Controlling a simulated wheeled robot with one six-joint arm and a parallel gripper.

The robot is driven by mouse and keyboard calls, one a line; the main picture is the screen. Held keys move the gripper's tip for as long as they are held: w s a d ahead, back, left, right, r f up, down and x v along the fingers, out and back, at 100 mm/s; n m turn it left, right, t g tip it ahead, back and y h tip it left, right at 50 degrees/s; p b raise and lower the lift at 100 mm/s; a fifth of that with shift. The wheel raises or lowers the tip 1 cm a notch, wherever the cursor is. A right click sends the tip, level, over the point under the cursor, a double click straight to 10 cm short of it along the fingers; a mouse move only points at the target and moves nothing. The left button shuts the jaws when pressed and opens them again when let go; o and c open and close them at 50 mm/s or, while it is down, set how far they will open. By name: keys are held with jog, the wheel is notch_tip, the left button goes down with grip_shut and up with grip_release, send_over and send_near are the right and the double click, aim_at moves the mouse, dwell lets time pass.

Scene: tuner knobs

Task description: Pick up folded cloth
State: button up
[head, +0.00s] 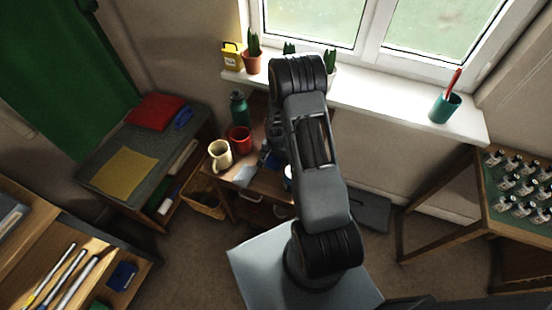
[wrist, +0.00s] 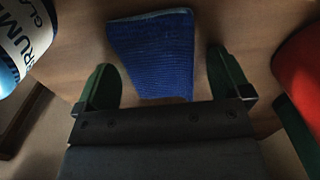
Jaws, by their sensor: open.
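A blue, ribbed folded cloth (wrist: 152,52) lies on the wooden top in the wrist view, with a paler band along its far edge. My gripper (wrist: 163,80) is open, its two dark green fingers on either side of the cloth's near part. A gap shows between each finger and the cloth; whether the fingertips touch the wood, I cannot tell.
A blue-and-white can (wrist: 25,38) stands close on the left in the wrist view, a red object (wrist: 300,65) close on the right. In the head view a red mug (head: 240,140), a cream mug (head: 220,155) and a green bottle (head: 238,108) crowd the table. The windowsill (head: 400,102) runs behind.

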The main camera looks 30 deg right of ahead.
jog(key=c, duration=1.1)
jog(key=shift+r, duration=0.15)
jog(key=shift+r, duration=0.3)
notch_tip(320, 180, up, 2)
jog(key=shift+w+r+b, duration=0.1)
jog(key=shift+b, duration=0.2)
jog(key=s+r, duration=0.1)
jog(key=r, duration=0.1)
jog(key=s+a+r, duration=0.2)
jog(key=s+r, duration=0.1)
jog(key=shift+s+a+r, duration=0.1)
jog(key=shift+a+r, duration=0.1)
jog(key=shift+r, duration=0.15)
jog(key=shift+s+a+r, duration=0.7)
jog(key=shift+s+a, duration=0.05)
jog(key=shift+s, duration=0.6)
jog(key=shift+s+a+r, duration=0.7)
jog(key=shift+s+a, duration=0.1)
jog(key=shift+s, duration=0.55)
jog(key=shift+s+a+r, duration=0.7)
jog(key=shift+s+a, duration=0.05)
jog(key=shift+s, duration=0.6)
